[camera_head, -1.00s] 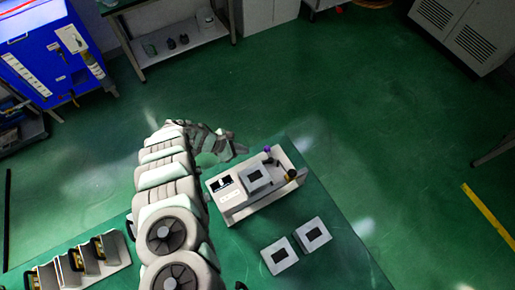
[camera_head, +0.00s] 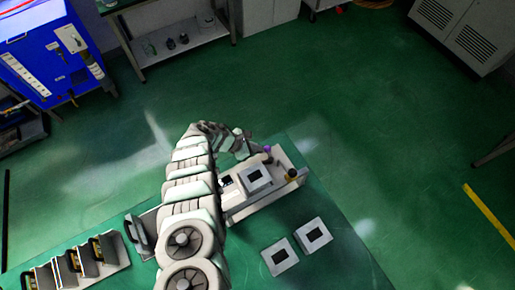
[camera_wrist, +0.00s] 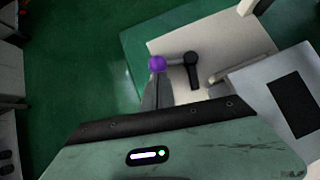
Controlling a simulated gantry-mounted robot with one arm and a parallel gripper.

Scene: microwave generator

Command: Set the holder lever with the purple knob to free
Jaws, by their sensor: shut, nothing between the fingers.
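The purple knob (camera_wrist: 157,63) sits at the end of a short grey lever (camera_wrist: 175,61) that runs to a black pivot (camera_wrist: 191,60) on the white holder (camera_wrist: 238,42). The knob also shows in the head view (camera_head: 267,149), at the holder's far end. My gripper (camera_wrist: 156,80) is shut and empty, its fingertips right at the knob in the wrist view; I cannot tell whether they touch it. In the head view my gripper (camera_head: 253,145) is just left of the knob. A white box with a dark window (camera_head: 255,178) sits in the holder.
A second lever with a yellowish knob (camera_head: 291,174) stands at the holder's right side. Two white boxes with dark windows (camera_head: 279,255) (camera_head: 313,235) lie on the green table (camera_head: 335,265). A rack with several dark pieces (camera_head: 75,268) is at lower left.

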